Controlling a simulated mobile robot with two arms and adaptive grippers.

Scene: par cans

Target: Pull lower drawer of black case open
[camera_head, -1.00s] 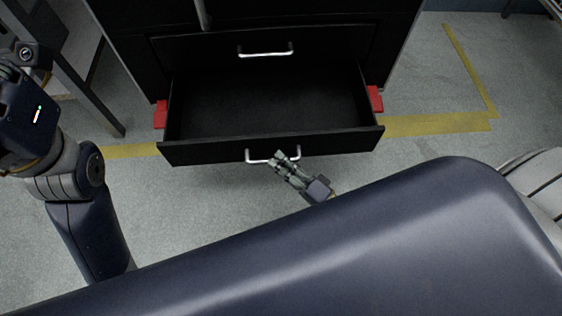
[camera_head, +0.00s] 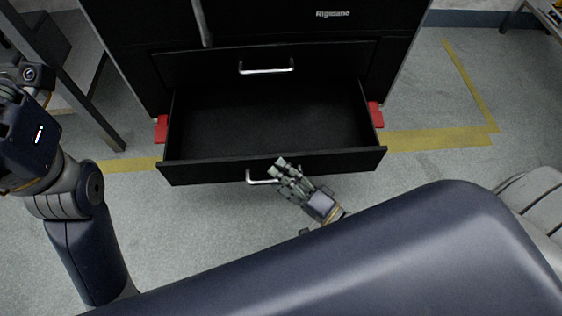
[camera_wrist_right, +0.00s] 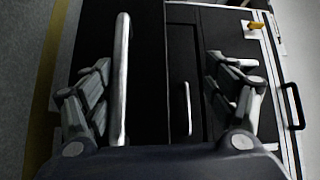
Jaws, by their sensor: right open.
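The black case (camera_head: 400,45) has its lower drawer (camera_head: 215,168) standing well open, its empty-looking inside (camera_head: 270,115) in sight. The drawer's silver handle (camera_head: 262,176) is on its front face; the right part is hidden by my right gripper (camera_head: 284,170). In the right wrist view the handle (camera_wrist_right: 121,80) runs between the open fingers (camera_wrist_right: 160,95), closer to the left finger; I cannot tell whether they touch. The right gripper is open. My left arm is at the left of the head view, but its fingers do not show.
A closed drawer with a silver handle (camera_head: 267,67) is above the open one. Red blocks (camera_head: 376,115) are at the case's lower sides. A dark metal frame (camera_head: 75,85) stands at the left. Grey floor (camera_head: 215,220) in front of the drawer is clear.

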